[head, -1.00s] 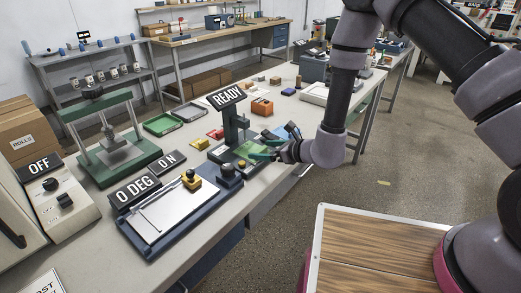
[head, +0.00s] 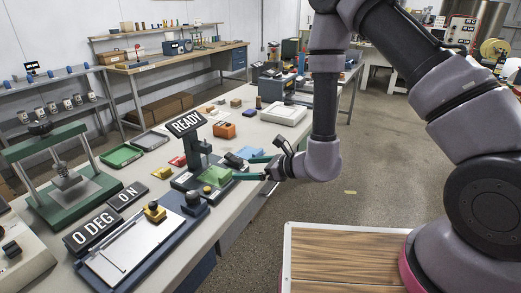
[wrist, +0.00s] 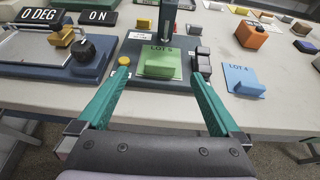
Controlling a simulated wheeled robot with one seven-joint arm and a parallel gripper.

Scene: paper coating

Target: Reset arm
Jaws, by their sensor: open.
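My gripper (head: 258,168) is open, its two teal fingers spread and empty. In the wrist view, the gripper (wrist: 157,95) points at a green block marked LOT 5 (wrist: 160,65), which lies on the dark base of the READY station (head: 186,124). The fingers are apart from the block, on its near side. In the head view the green block (head: 215,174) sits on that base just left of the fingertips. My arm reaches in from the right with its forearm hanging down.
The coating device with 0 DEG and ON signs (head: 130,245) stands left of the station. The floor (head: 370,170) beside the table is clear.

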